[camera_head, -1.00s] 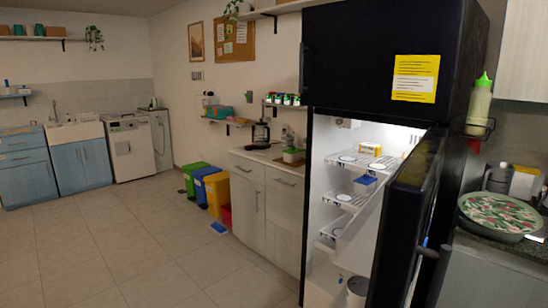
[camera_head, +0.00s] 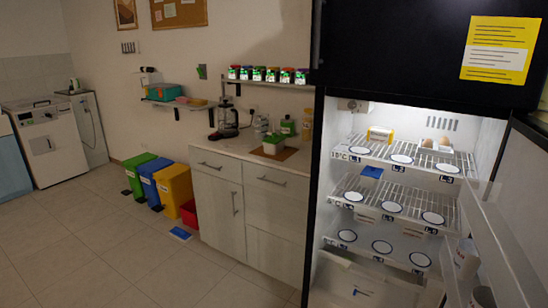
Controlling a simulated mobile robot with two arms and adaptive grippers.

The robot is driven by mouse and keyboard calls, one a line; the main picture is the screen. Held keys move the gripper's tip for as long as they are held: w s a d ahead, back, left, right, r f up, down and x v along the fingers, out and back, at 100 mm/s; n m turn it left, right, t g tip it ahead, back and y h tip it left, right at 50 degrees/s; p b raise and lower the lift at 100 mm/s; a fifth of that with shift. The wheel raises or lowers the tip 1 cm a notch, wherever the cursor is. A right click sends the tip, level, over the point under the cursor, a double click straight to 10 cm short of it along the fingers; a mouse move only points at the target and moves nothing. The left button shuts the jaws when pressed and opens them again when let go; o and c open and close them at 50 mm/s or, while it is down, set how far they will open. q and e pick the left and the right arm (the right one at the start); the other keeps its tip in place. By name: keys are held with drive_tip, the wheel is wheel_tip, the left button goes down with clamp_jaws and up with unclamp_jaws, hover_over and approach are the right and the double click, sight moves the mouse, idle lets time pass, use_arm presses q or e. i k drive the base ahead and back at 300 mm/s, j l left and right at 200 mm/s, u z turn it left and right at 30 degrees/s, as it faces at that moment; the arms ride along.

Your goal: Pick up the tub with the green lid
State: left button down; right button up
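A small tub with a green lid (camera_head: 274,143) stands on a brown board on the counter, left of the fridge, in the head view. Its body looks pale. A row of small spice dispensers (camera_head: 266,75) with coloured fronts stands on the wall shelf above it. Neither of my grippers shows in the view, so their state and their place relative to the tub cannot be seen.
The black fridge (camera_head: 400,40) stands open on the right, its door at the right edge. A coffee maker (camera_head: 226,120) and bottles share the counter (camera_head: 215,150). Green, blue and yellow bins (camera_head: 174,187) stand left of the counter.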

sight(271, 149)
drive_tip(key=i+j, duration=0.15)
drive_tip(key=i, duration=0.3)
drive_tip(key=i+j, duration=0.15)
drive_tip(key=i, duration=0.25)
